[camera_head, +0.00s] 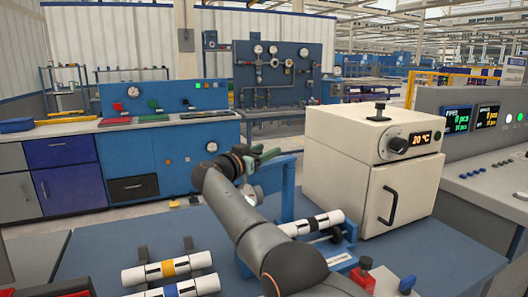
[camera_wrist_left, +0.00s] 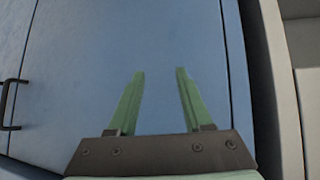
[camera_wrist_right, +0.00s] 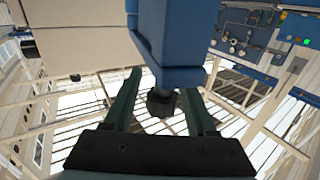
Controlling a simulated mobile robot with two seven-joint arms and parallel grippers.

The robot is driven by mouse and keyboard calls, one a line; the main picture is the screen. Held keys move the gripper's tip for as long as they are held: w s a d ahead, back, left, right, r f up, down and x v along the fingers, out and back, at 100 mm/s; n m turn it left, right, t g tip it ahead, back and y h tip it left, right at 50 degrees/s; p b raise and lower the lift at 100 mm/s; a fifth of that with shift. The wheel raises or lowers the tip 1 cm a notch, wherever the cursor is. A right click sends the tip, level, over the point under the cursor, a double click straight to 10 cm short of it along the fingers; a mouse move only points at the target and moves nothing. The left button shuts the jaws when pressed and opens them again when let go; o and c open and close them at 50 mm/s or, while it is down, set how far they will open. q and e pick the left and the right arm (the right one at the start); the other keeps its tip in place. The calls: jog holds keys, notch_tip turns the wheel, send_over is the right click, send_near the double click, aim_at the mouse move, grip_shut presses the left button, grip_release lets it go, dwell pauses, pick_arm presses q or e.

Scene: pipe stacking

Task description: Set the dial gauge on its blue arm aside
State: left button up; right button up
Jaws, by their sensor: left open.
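A blue arm (camera_head: 288,188) stands on the bench left of the beige oven, with its upper bar reaching left. A pale round part at its end, apparently the dial gauge (camera_head: 256,194), hangs below my right gripper (camera_head: 268,155), partly hidden by my arm. In the right wrist view the blue arm (camera_wrist_right: 178,40) enters from the top, and a dark knob (camera_wrist_right: 160,103) under it lies between the open fingers, with gaps on both sides. My left gripper (camera_wrist_left: 160,72) is open and empty before a blue panel; the head view does not show it.
The beige oven (camera_head: 345,165) stands close on the right. A white pipe (camera_head: 312,223) with dark bands rests on a blue holder. Yellow-banded (camera_head: 167,269) and blue-banded (camera_head: 178,289) pipes lie at front left. Free blue bench (camera_head: 440,260) shows at right.

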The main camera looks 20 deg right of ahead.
jog(key=shift+o, duration=0.2)
jog(key=shift+a, duration=0.1)
jog(key=shift+v, duration=1.1)
jog(key=v, duration=1)
jog(key=shift+b, duration=0.45)
